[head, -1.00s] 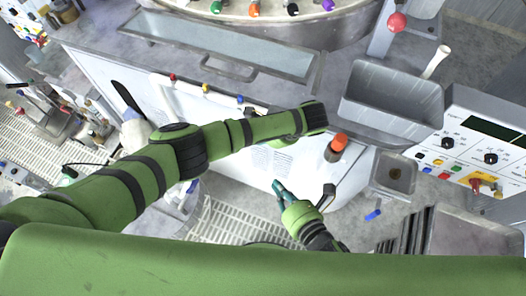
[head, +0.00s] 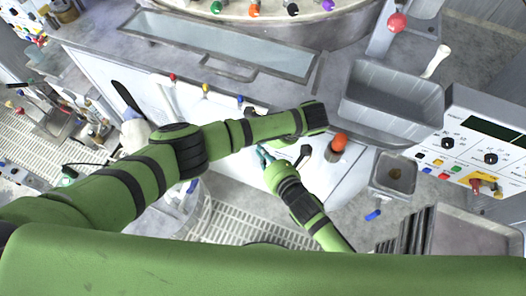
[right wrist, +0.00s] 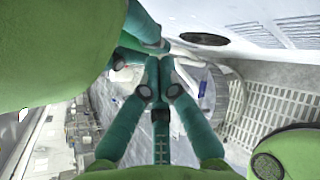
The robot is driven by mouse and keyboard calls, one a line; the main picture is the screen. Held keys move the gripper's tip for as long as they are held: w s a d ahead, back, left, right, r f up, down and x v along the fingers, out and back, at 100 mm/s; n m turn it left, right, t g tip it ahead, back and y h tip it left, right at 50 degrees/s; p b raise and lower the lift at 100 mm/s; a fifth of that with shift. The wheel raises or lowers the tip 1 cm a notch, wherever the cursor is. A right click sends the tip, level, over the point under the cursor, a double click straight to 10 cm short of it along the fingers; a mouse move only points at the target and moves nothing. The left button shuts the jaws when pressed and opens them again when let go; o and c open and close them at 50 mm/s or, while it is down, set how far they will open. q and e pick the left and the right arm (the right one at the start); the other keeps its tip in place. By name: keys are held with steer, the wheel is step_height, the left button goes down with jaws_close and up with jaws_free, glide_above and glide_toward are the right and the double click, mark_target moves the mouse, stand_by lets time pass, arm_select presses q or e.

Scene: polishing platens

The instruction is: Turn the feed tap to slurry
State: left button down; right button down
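I cannot make out which fitting is the feed tap. Small taps with red (head: 172,77), yellow (head: 206,88) and blue (head: 240,99) tops line the cabinet's front edge. My right gripper (head: 263,155) is below my left forearm, in front of the white cabinet panel. In the right wrist view its teal fingers (right wrist: 158,68) converge with their tips together, and nothing shows held between them. My left arm reaches across the cabinet front. Its gripper is mostly hidden in the head view; teal parts (right wrist: 140,45) beyond my right fingers seem to belong to it.
An orange-capped bottle (head: 338,143) stands right of my right gripper. A grey basin (head: 390,100) and a control panel (head: 480,150) are at the right. A round platen machine (head: 270,32) is at the back. Floor grating (head: 240,222) lies below.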

steer(key=shift+w, duration=0.1)
arm_select(q)
steer(key=shift+s, duration=0.1)
arm_select(e)
steer(key=shift+w+a+r, duration=0.1)
steer(key=shift+w+r, duration=0.1)
steer(key=shift+w, duration=0.05)
arm_select(q)
steer(key=shift+d, duration=0.1)
